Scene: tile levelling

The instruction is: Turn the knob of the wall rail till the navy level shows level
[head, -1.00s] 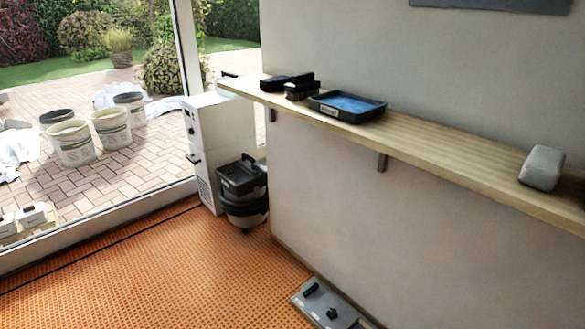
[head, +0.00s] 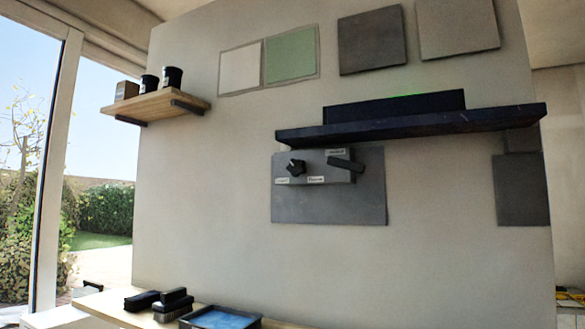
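The navy level (head: 395,110) lies on a dark rail (head: 410,128) on the wall, right of centre. A small green glow shows on the level's top edge; its reading is too small to tell. The rail looks tilted in this view, which may be from the camera angle. Below it a grey plate (head: 330,210) carries a box with a black knob (head: 296,167) at the left and a black lever-like handle (head: 345,163) at the right. Small labels on the box are not readable. Neither gripper is in view.
A wooden shelf with several small containers (head: 172,77) hangs at the left. Sample tiles (head: 371,40) hang above the rail. The wall before the knob is clear.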

